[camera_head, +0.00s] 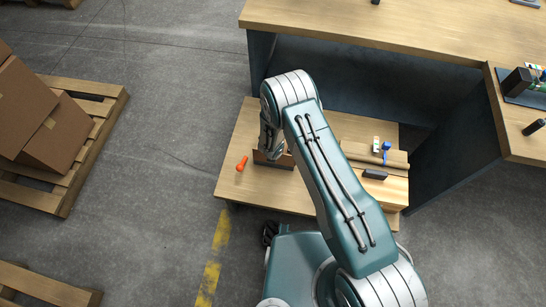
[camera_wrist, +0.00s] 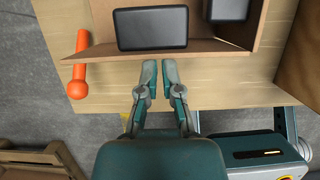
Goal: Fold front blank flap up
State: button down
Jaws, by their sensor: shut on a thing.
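In the wrist view a brown cardboard blank lies on a light wooden table, its front blank flap (camera_wrist: 108,52) a strip along the near edge. My gripper (camera_wrist: 159,66) meets the middle of this strip from the near side. Beyond the flap, a dark flat case (camera_wrist: 151,28) rests on the blank, and a second dark case (camera_wrist: 228,9) is partly cut off. In the head view my arm hides most of the blank (camera_head: 262,157). The flap's exact tilt is hard to tell.
An orange object (camera_wrist: 79,62), also in the head view (camera_head: 242,163), lies left of the blank. A bench (camera_head: 400,22) rises behind the low table (camera_head: 229,185). Cartons on a pallet (camera_head: 75,190) stand left, across open floor.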

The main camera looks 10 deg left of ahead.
jog(key=shift+w+a+r, duration=0.1)
jog(key=shift+w+r, duration=0.65)
jog(key=shift+r, duration=0.3)
jog(key=s+v, duration=0.2)
jog(key=v, duration=0.8)
jog(key=shift+f, duration=0.25)
